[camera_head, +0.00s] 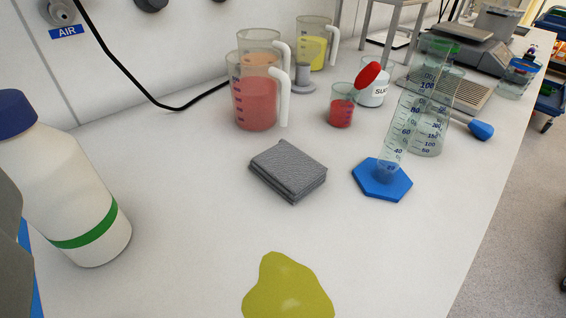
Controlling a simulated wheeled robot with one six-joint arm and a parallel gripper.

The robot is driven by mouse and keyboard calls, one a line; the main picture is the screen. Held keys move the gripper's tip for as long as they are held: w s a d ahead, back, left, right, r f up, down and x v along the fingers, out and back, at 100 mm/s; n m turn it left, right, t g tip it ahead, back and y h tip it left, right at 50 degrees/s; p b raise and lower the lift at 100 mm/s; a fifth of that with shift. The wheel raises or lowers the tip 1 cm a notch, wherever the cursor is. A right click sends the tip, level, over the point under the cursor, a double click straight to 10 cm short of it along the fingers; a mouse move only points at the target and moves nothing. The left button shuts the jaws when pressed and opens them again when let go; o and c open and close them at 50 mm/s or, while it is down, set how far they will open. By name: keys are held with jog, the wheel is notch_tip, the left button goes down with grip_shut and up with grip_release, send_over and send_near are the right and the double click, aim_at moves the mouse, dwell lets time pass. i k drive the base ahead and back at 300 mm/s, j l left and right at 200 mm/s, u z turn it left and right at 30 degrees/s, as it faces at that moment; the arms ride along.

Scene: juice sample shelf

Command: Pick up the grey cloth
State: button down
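The grey cloth (287,170) lies folded into a thick, flat square pad on the white bench, near the middle of the view. Its top and its near edges show clearly, and nothing covers it. It stands apart from the things around it. I do not see my gripper's fingers in this view, and nothing touches the cloth.
A yellow puddle (287,290) lies nearer. A white bottle (75,205) stands left, beside a cut-off grey-blue shape I cannot identify. Jugs, one with red liquid (255,103), stand behind. A cylinder on a blue hexagonal foot (382,187) is right. Bare bench surrounds the cloth.

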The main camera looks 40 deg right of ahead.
aim_at(292, 173)
jog(key=j+z, duration=0.7)
jog(key=j, duration=0.2)
jog(key=j+z, duration=0.3)
jog(key=j, duration=0.1)
